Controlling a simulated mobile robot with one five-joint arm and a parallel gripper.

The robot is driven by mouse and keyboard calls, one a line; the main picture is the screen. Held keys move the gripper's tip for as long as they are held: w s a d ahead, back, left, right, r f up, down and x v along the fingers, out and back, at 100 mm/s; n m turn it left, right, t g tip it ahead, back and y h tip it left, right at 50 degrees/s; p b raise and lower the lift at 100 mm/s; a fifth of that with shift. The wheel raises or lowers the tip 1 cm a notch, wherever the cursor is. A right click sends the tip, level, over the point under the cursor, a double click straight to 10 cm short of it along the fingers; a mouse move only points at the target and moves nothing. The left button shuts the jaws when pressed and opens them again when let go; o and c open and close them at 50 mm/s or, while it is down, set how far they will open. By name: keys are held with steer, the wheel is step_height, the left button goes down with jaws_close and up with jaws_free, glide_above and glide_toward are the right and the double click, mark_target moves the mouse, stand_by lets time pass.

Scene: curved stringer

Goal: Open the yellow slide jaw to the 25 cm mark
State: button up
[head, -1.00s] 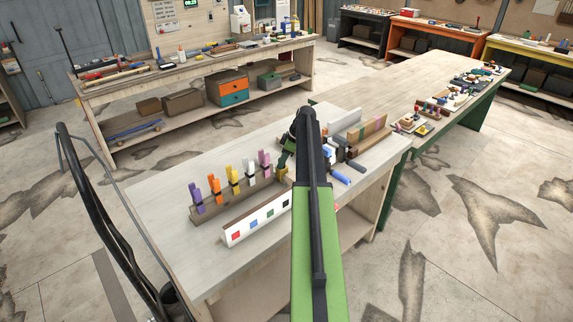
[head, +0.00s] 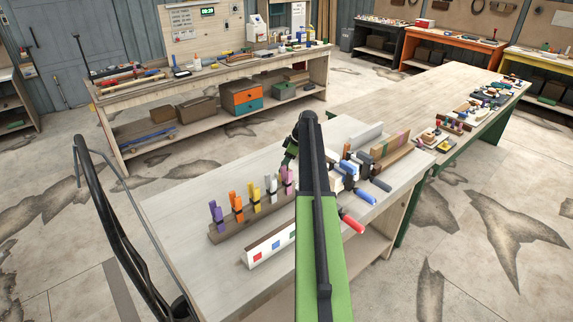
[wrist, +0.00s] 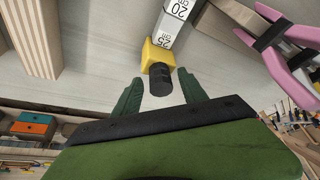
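The yellow slide jaw (wrist: 157,54) sits on a pale bar with printed scale marks (wrist: 172,24) in the wrist view. The numerals 20 and 25 show on the bar, with 25 right beside the jaw. A black knob (wrist: 160,82) sticks out of the jaw toward my gripper. My gripper (wrist: 160,96) is open, its two green fingers on either side of the knob in the picture, with gaps on both sides. In the head view my gripper (head: 291,152) is low over the bench, mostly behind my arm, and the yellow jaw is hidden.
Spring clamps in several colours (head: 250,196) stand on a wooden rack left of my gripper; a pink clamp (wrist: 289,38) is close in the wrist view. A white block with coloured squares (head: 268,248) lies in front. Clamps with blue and red handles (head: 352,222) lie to the right.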

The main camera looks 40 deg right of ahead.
steer(key=shift+r, duration=0.1)
steer(key=shift+s+r, duration=0.1)
steer(key=shift+r, duration=0.1)
steer(key=p+v, duration=1.6)
steer(key=v, duration=0.1)
